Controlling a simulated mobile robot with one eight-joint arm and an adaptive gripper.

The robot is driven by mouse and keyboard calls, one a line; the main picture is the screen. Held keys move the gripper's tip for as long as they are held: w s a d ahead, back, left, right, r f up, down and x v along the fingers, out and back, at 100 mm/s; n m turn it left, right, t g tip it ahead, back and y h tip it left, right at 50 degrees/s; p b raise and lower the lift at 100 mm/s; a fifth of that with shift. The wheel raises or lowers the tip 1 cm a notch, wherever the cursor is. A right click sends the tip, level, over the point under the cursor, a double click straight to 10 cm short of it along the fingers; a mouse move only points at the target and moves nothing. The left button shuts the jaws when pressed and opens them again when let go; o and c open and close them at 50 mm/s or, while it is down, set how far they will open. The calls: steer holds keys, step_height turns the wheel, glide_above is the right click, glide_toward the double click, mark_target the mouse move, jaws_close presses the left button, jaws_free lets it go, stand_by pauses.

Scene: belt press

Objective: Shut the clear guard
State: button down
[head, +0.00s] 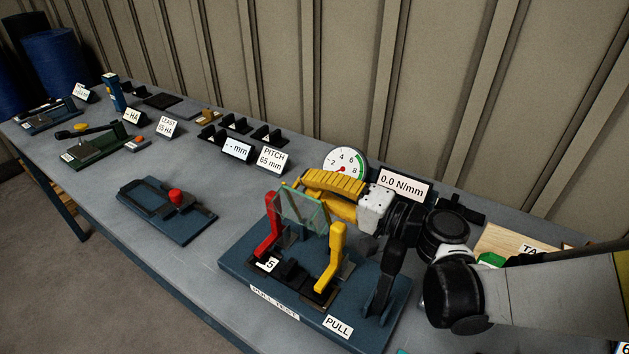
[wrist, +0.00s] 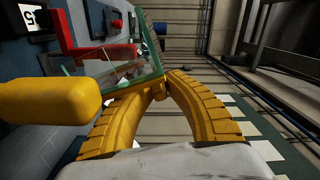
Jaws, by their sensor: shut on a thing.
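The clear guard (head: 298,208) is a greenish see-through panel standing raised over the blue pull test fixture (head: 236,262), between a red arm (head: 270,226) and a yellow arm (head: 332,258). My gripper (head: 310,190) reaches in from the right at the guard's upper edge, its yellow fingers closed on it. In the wrist view the fingertips (wrist: 156,88) meet at the edge of the guard (wrist: 122,76). The exact contact is partly hidden by the fingers.
A round dial (head: 345,164) and a 0.0 N/mm sign (head: 404,187) stand behind my gripper. A black lever (head: 384,282) is at the fixture's right. A blue plate with a red knob (head: 176,196) lies left. The ribbed wall is close behind the bench.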

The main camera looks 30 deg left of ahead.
steer(key=c, duration=1.4)
jaws_free()
steer(key=shift+s, duration=0.1)
